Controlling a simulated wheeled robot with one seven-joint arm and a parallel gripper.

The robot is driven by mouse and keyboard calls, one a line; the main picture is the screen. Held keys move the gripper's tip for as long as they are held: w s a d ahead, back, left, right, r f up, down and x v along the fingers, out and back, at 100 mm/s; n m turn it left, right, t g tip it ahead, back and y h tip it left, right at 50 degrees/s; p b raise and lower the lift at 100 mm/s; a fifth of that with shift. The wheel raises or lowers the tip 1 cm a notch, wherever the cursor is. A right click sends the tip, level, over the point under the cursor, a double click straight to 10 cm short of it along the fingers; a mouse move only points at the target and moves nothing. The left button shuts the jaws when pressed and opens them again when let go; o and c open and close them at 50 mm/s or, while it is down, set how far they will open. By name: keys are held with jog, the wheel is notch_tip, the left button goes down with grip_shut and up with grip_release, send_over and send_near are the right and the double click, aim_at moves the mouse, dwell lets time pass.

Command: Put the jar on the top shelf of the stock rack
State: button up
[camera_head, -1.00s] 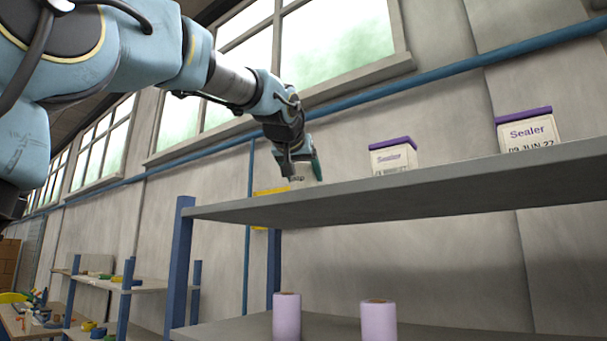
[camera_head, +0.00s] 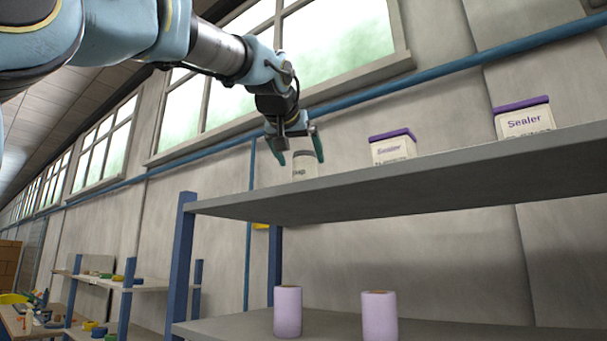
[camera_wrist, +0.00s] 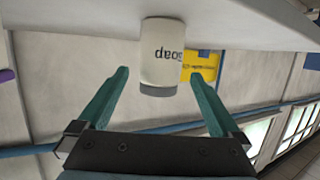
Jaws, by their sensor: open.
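The jar (camera_head: 305,168), white with a grey lid and dark lettering, stands upright on the top shelf (camera_head: 400,190) of the stock rack, near its left end. The shelf edge hides its lower part in the head view. In the wrist view the jar (camera_wrist: 161,55) appears upside down, with "Soap" on its side. My gripper (camera_head: 301,153) is open above the jar, its teal fingers pointing down. In the wrist view the fingertips (camera_wrist: 159,75) are spread on either side of the jar's lid end, with gaps visible on both sides.
Two purple-lidded Sealer containers (camera_head: 392,149) (camera_head: 525,121) stand further right on the top shelf. Two lilac rolls (camera_head: 288,311) (camera_head: 379,315) stand on the shelf below. A blue post (camera_head: 181,255) is at the rack's left. A blue pipe (camera_head: 430,73) runs along the wall behind.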

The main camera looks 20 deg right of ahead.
jog(key=b+v, duration=0.2)
jog(key=v, duration=0.5)
jog(key=shift+a, duration=0.1)
dwell(0.4)
